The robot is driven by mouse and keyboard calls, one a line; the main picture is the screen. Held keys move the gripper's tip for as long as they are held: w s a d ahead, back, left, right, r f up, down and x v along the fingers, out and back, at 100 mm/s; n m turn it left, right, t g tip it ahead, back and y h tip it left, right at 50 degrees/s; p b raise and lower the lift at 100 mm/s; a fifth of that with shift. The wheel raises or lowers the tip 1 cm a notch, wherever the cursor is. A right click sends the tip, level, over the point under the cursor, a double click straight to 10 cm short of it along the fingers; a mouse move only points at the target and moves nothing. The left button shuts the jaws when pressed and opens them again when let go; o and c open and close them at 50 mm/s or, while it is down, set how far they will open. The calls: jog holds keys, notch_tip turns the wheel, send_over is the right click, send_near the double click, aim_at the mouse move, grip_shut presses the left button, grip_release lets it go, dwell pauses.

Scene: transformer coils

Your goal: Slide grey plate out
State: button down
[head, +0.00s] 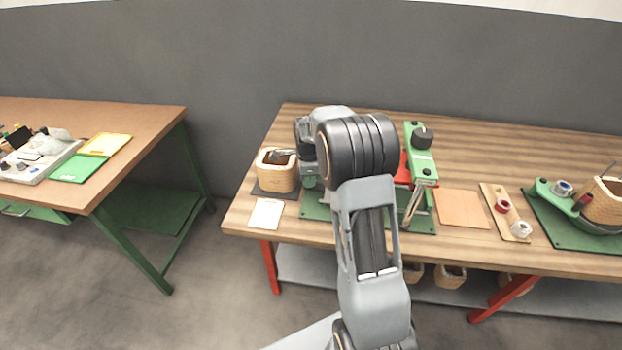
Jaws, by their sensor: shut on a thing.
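A dark grey plate (262,193) lies on the wooden table near its left end. A tan, basket-like coil (276,176) stands on it, with dark parts showing at its open top. My gripper (309,184) is low over the table, just right of the coil and by the plate's right edge. It is shut on what appears to be the grey plate. The fingertips and the contact are mostly hidden behind my wrist and arm.
A white card (266,213) lies in front of the plate. A green and red fixture (420,165) stands right of my arm, then a tan sheet (463,208), a board with spools (505,213) and another coil on a green base (570,225). A second table (150,120) is at left.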

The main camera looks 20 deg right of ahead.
jog(key=c, duration=1.1)
grip_release()
jog(key=shift+s, duration=0.1)
notch_tip(320, 180, up, 14)
jog(key=shift+p, duration=0.35)
jog(key=shift+f, duration=0.1)
